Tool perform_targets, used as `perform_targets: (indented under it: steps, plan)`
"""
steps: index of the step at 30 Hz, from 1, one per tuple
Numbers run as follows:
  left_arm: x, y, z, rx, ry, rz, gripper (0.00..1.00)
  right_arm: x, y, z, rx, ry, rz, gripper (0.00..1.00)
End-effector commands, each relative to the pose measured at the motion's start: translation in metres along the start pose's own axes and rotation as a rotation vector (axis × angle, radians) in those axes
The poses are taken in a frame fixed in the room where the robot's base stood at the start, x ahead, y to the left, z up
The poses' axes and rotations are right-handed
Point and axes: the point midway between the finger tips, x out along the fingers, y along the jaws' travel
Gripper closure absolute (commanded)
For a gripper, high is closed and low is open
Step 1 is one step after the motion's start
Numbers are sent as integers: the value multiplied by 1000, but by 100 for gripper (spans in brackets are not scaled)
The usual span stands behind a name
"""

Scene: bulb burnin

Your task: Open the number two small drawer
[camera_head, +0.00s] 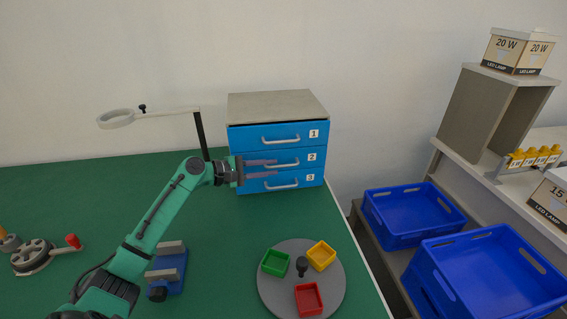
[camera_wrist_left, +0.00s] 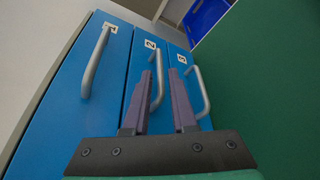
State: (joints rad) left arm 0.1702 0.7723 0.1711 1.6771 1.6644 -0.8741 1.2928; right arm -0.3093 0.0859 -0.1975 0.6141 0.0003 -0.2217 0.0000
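The small cabinet (camera_head: 277,106) has a grey top and three blue drawers labelled 1, 2 and 3 from top to bottom; all look shut. Drawer two (camera_head: 302,162) is the middle one, with a silver bar handle (camera_wrist_left: 158,83). My left gripper (camera_head: 276,166) is in front of the cabinet at about drawer two's height, its fingers pointing at the front. In the left wrist view its fingers (camera_wrist_left: 161,72) are apart, with the handle of drawer two showing between them. I cannot tell whether they touch it. My right gripper is not in view.
A grey turntable (camera_head: 272,297) with green, yellow and red trays sits at the front of the green table. A ring lamp on a post (camera_head: 200,135) stands left of the cabinet. A blue fixture (camera_head: 168,270) is beside my left arm. Blue crates (camera_head: 410,240) are at right.

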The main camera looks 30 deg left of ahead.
Motion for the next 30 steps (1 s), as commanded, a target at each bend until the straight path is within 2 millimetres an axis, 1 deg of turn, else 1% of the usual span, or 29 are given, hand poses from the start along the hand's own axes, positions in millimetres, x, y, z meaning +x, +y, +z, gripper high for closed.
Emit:
perform_targets:
  steps: [1, 3, 6, 9, 16, 17, 18, 19, 30]
  plan:
    - [13, 4, 2, -2, -3, 5, 75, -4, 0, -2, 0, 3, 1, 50]
    - [29, 3, 2, 0, -2, 3, 75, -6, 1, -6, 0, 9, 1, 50]
    - [45, 2, 0, -3, -1, 4, 75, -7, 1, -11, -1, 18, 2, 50]
    - [52, 1, 0, -1, 0, 1, 75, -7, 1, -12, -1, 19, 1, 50]
    - [54, 0, 0, -1, 1, 0, 75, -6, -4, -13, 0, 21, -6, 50]
    - [54, 0, 0, -1, 1, 0, 83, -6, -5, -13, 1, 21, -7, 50]
    - [54, 0, 0, -1, 1, 0, 98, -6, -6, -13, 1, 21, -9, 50]
    - [54, 0, 0, -1, 1, 0, 100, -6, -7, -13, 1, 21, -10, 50]
    - [53, 0, -1, -1, 1, 0, 100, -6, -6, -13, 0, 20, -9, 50]
